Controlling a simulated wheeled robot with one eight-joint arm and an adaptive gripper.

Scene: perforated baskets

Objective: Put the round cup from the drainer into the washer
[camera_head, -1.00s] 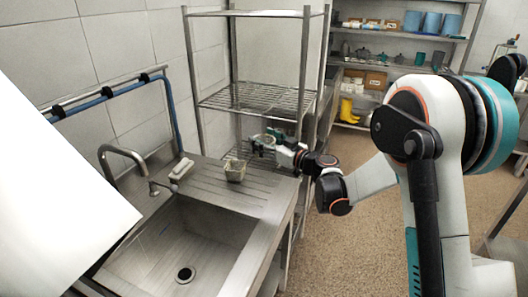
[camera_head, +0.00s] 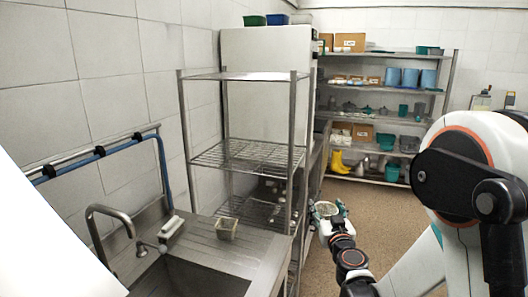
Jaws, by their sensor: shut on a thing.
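My gripper (camera_head: 328,210) is shut on a small round cup (camera_head: 327,209), pale grey, between its teal-tipped fingers. It holds the cup in the air to the right of the metal rack, above the floor. The fingers hide part of the cup. I cannot clearly make out a washer; a plain white panel (camera_head: 45,240) at the left edge is too cut off to name.
The sink (camera_head: 180,280) with its tap (camera_head: 110,228) is at lower left. A wire rack (camera_head: 250,155) stands behind the drainer, before a tall white cabinet (camera_head: 265,85). Loaded shelves (camera_head: 385,118) are at the back. The floor (camera_head: 385,210) between is clear.

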